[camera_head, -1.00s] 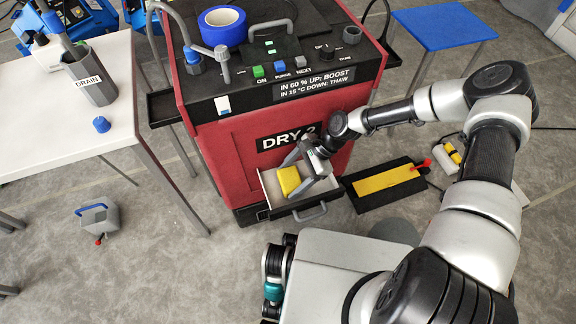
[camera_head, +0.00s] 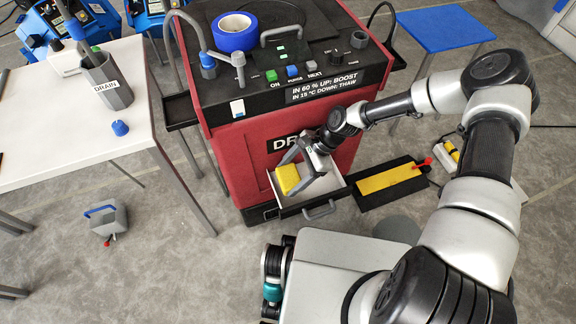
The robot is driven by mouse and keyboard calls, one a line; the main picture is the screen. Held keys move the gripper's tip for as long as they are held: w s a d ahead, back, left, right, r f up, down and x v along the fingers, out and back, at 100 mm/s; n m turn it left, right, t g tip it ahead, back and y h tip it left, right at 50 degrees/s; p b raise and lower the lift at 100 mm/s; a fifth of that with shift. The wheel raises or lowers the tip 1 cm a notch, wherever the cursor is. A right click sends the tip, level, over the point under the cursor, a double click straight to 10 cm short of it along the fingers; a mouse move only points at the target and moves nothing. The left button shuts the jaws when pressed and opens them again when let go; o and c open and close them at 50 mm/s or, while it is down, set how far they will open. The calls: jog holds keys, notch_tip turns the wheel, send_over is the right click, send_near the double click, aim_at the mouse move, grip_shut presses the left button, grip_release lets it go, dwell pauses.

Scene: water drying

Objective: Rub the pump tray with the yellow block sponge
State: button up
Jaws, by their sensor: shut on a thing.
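The pump tray (camera_head: 331,189) is a pale open drawer pulled out at the foot of the red machine (camera_head: 232,160), with a grey handle (camera_head: 320,210) at its front. The yellow block sponge (camera_head: 287,179) is at the tray's left side. My gripper (camera_head: 290,171) reaches in from the right and is shut on the sponge. Whether the sponge touches the tray floor cannot be told from this view. My gripper and the sponge hide part of the tray.
A black mat with a yellow strip (camera_head: 388,181) lies on the floor right of the tray. A white table (camera_head: 60,140) with a grey DRAIN holder (camera_head: 107,85) stands at left. A grey can (camera_head: 104,220) is on the floor. Blue tape (camera_head: 236,32) lies on the machine.

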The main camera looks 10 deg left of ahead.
jog(key=shift+r+p, duration=1.3)
jog(key=shift+r, duration=0.85)
jog(key=shift+d, duration=0.1)
